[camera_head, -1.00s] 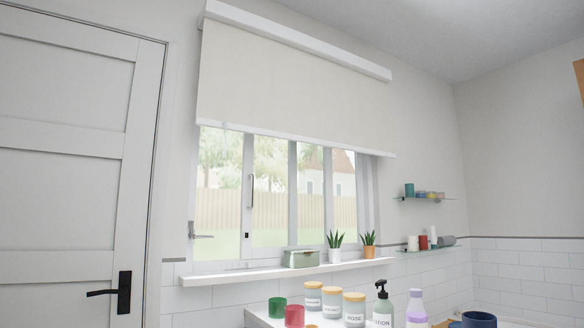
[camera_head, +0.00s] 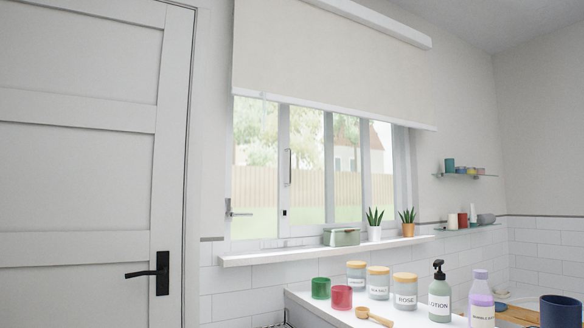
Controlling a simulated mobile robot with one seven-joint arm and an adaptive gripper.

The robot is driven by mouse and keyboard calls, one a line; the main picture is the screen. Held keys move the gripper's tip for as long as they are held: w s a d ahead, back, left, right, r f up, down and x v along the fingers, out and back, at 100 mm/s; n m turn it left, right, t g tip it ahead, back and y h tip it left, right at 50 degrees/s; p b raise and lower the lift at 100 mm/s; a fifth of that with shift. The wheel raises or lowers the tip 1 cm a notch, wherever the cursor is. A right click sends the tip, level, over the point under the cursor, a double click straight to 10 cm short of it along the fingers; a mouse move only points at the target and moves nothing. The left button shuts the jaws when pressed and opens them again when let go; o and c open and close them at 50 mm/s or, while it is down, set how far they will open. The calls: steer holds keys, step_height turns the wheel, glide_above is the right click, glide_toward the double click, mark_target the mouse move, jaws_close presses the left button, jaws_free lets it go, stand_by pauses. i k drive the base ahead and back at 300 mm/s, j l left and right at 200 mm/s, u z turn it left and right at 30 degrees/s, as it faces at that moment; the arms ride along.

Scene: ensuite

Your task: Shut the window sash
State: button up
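The window (camera_head: 303,175) is in the wall at the picture's centre, with several tall panes in white frames and a half-lowered cream blind (camera_head: 330,65) hiding its top. A slim vertical pull handle (camera_head: 288,166) is on an upright sash stile (camera_head: 284,190), with a small dark fitting (camera_head: 284,213) below it. A metal lever handle (camera_head: 236,210) is at the window's left edge. I cannot tell from here how far the sash stands open. My gripper is not in view.
The white sill (camera_head: 270,257) holds a green box (camera_head: 341,237) and two potted plants (camera_head: 375,222), (camera_head: 408,221). Below, a white counter (camera_head: 330,315) carries jars (camera_head: 378,284), red and green cups (camera_head: 341,297) and bottles (camera_head: 439,295). A shut-looking door (camera_head: 80,180) fills the left.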

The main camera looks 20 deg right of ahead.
mark_target(283, 231)
steer(key=i+j+z, duration=0.35)
steer(key=i+j, duration=0.55)
